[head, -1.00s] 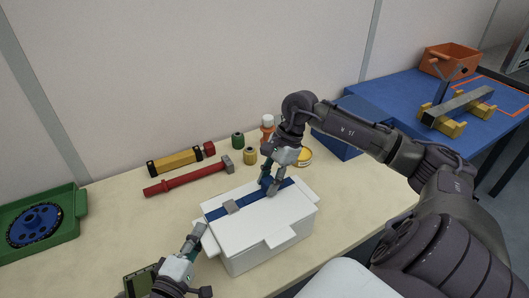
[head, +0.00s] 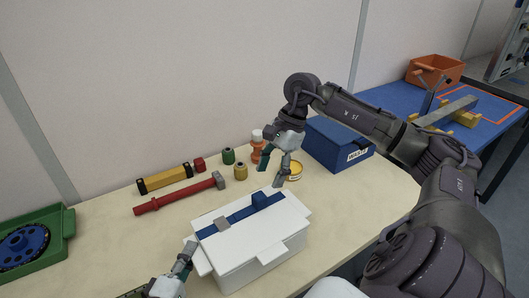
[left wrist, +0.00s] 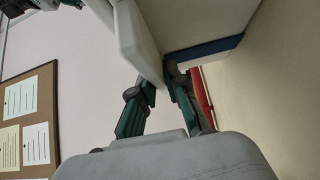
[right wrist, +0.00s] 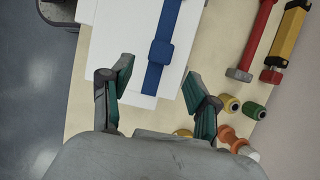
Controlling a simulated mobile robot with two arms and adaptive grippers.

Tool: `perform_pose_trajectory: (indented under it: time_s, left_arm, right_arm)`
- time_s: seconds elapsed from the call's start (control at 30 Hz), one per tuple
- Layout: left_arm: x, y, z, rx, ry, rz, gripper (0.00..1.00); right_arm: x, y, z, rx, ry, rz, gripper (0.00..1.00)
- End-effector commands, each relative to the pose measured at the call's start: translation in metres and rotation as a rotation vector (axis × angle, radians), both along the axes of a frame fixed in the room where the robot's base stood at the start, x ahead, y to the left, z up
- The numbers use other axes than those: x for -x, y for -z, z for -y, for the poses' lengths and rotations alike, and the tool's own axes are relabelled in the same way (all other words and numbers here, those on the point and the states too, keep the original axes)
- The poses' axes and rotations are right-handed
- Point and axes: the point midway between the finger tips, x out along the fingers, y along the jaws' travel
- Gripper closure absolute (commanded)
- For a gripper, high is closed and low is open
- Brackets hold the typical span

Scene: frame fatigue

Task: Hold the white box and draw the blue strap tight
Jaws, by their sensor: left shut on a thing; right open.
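The white box (head: 265,245) stands on the table with its lid on. My right gripper (head: 276,168) is open and empty, just above and beyond the strap's right end. In the right wrist view the strap (right wrist: 167,30) lies beyond its open fingers (right wrist: 158,80).
Behind the box lie a red hammer-like tool (head: 180,196), a yellow-and-black bar (head: 165,179) and several small containers, including a yellow tin (head: 295,170). A blue box (head: 338,145) stands at the back right. A green tray (head: 50,245) is at far left.

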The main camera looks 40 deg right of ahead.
Motion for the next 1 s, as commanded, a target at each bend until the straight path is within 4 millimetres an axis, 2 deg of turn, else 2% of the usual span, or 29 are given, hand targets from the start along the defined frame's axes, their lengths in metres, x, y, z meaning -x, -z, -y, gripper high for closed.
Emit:
perform_pose_trajectory:
  time_s: [0.03,0.23,0.7,0.73,0.9,1.0]
  left_arm:
    - [0.0,0.007,-0.002,-0.011,-0.003,-0.007,1.0]
    - [0.0,0.007,-0.003,-0.011,-0.004,-0.007,1.0]
    - [-0.001,0.007,-0.003,-0.01,-0.004,-0.006,1.0]
    - [-0.001,0.007,-0.003,-0.01,-0.004,-0.006,0.85]
    - [-0.001,0.005,-0.002,-0.008,-0.004,-0.005,0.57]
    - [-0.001,0.004,-0.002,-0.006,-0.003,-0.004,0.57]
  right_arm:
    - [0.0,-0.01,0.005,0.003,0.002,0.004,0.4]
    - [0.003,-0.034,0.014,0.0,0.002,0.002,0.4]
    - [0.004,-0.04,0.017,0.001,0.001,-0.001,0.4]
    - [0.004,-0.04,0.017,0.001,0.001,-0.001,0.4]
    - [0.004,-0.04,0.017,0.001,0.001,-0.001,0.4]
    - [0.004,-0.04,0.017,0.001,0.001,-0.001,0.4]
